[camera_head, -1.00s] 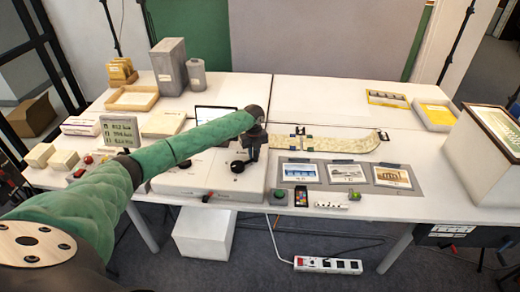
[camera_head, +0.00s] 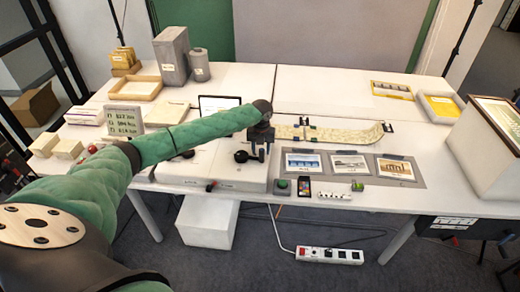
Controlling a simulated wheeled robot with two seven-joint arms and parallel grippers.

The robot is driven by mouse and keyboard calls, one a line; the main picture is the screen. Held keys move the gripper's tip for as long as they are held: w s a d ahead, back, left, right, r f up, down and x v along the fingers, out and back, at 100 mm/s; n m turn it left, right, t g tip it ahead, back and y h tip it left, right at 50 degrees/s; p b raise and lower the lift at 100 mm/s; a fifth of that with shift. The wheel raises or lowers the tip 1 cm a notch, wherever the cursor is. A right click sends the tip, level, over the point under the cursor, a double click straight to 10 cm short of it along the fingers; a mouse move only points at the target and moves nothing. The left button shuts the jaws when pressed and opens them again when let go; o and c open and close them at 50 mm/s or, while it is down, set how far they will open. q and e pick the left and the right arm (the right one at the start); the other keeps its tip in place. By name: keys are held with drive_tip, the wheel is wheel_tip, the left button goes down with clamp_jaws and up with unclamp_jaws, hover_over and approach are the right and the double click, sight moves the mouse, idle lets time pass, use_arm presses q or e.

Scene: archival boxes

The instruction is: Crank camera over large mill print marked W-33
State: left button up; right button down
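Three pictures lie in a row on a grey mat (camera_head: 424,177) at the table's front right: a bluish print (camera_head: 303,161), a middle print (camera_head: 350,163) and a brownish print (camera_head: 395,169). Their captions are too small to read, so I cannot tell which is W-33. A white control box (camera_head: 205,168) with black knobs (camera_head: 242,156) stands left of them. My green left arm reaches across it. My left gripper (camera_head: 260,146) points down at the box's right part, just right of a knob. Its fingers are too dark and small to read. My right gripper is out of view.
A pale strip (camera_head: 345,134) lies behind the prints. A small display (camera_head: 122,121) with lines of text stands left. Grey containers (camera_head: 171,57) stand at the back left. A large box (camera_head: 485,150) sits at the right edge. The back middle is clear.

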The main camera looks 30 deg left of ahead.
use_arm(q)
drive_tip(key=shift+r, duration=0.4)
wheel_tip(320, 180, up, 6)
drive_tip(key=b, duration=0.2)
drive_tip(key=shift+f+b, duration=0.25)
drive_tip(key=shift+b, duration=0.05)
drive_tip(key=shift+a+r, duration=0.1)
drive_tip(key=shift+r, duration=0.65)
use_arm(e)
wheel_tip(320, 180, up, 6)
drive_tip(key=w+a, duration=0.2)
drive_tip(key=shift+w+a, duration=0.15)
use_arm(q)
drive_tip(key=shift+c, duration=0.3)
